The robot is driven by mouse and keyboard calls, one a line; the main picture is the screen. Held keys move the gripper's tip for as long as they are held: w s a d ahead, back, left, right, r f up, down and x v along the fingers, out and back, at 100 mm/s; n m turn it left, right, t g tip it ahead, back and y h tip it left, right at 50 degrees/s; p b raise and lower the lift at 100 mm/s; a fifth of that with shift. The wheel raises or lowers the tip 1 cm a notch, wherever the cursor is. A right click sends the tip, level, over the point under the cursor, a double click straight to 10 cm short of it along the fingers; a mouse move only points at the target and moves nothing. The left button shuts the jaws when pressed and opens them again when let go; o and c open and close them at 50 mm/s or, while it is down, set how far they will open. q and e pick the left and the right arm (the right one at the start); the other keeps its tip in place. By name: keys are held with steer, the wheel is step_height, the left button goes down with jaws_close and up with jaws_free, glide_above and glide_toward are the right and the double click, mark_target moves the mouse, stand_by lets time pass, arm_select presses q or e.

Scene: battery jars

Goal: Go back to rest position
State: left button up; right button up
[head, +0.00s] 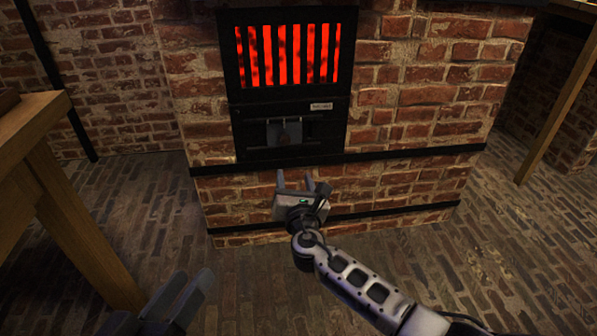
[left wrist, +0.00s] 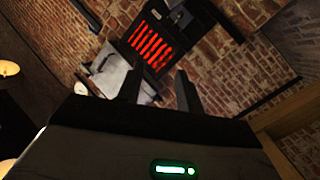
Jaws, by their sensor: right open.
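My right gripper (head: 304,184) is in the middle of the head view, in front of the lower brickwork of the furnace. Its two fingers point up and stand apart, with nothing visible between them. My left gripper (head: 188,290) shows only in part at the bottom left of the head view. In the left wrist view its two dark fingers (left wrist: 158,78) stand apart with nothing between them. My right arm comes in from the bottom right.
A brick furnace (head: 430,100) has a glowing red grate (head: 288,55) above a dark recess with a grey piece (head: 286,133). A wooden table (head: 38,125) stands at the left. The brick floor (head: 500,240) at the right is clear.

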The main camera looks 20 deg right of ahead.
steer(key=shift+s+a, duration=0.1)
steer(key=shift+s, duration=0.35)
